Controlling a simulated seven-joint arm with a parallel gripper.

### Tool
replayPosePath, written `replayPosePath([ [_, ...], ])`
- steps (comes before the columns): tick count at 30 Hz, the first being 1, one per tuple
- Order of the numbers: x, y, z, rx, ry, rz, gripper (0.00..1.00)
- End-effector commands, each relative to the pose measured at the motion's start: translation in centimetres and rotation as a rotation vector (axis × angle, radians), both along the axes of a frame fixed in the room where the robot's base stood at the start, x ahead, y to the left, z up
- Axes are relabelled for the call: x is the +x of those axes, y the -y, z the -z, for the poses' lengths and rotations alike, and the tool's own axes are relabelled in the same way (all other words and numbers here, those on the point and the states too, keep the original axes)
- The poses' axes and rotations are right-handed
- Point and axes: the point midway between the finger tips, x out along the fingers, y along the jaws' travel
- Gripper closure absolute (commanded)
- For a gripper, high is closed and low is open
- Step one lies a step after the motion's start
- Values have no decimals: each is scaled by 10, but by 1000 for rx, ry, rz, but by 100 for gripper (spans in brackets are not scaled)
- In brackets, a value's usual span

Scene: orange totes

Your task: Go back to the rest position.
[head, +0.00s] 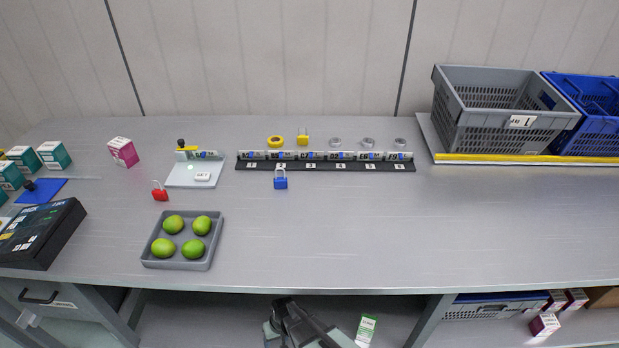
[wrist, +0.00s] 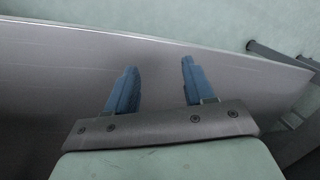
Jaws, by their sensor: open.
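My gripper (wrist: 158,72) shows in the wrist view with its two blue fingers spread apart and nothing between them. The grey bench top (wrist: 60,70) lies beyond the fingers, with its edge running across the upper part of that view. In the head view, part of my arm (head: 300,325) shows at the bottom middle, below the front edge of the bench (head: 400,240). The fingertips cannot be made out in the head view.
A grey tray (head: 176,264) holds several green fruits. A black numbered rack (head: 325,167), a blue padlock (head: 281,183) and a red padlock (head: 160,194) are on the bench. Grey (head: 480,120) and blue (head: 600,125) crates stand back right. The bench's front middle is clear.

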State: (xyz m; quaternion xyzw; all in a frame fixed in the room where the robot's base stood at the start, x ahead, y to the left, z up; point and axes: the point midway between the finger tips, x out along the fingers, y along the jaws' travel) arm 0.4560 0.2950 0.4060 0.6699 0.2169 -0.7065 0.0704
Motion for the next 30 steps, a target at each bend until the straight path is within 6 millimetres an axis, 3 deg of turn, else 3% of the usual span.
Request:
replayPosePath([
  [1,-8,27,0,-24,-26,25,47],
  [6,-35,99,4,-100,-113,90,47],
  [15,-102,205,-1,-216,-285,205,47],
  [21,-154,258,-12,-275,-407,277,47],
  [27,-192,287,-23,-310,-495,325,47],
  [30,-200,292,-25,-318,-514,334,47],
])
